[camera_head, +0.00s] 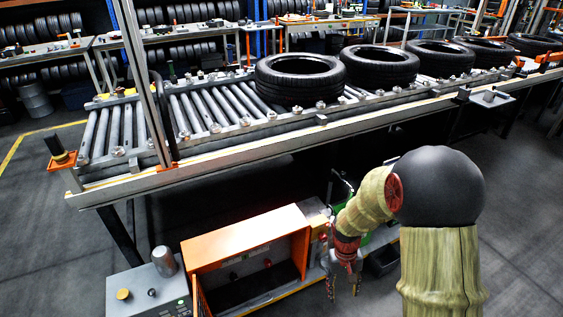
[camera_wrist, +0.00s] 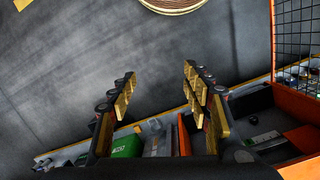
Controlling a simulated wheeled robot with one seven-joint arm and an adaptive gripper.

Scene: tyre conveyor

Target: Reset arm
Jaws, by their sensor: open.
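My gripper (camera_head: 345,280) hangs down at the end of my arm in the head view, beside the right side of an orange open-fronted box (camera_head: 246,240). In the wrist view my gripper (camera_wrist: 160,92) shows two gold-padded fingers spread apart with nothing between them. Grey floor shows beyond the fingertips. My arm is bent, with its wrist lower than the conveyor (camera_head: 240,145). Part of the gripper is small and dark in the head view.
Several black tyres (camera_head: 300,77) lie flat on the roller conveyor behind my arm. A low shelf below holds a green box (camera_wrist: 127,146) and other small items. A grey unit with a metal cup (camera_head: 164,262) stands at lower left. Open floor (camera_head: 530,220) lies at right.

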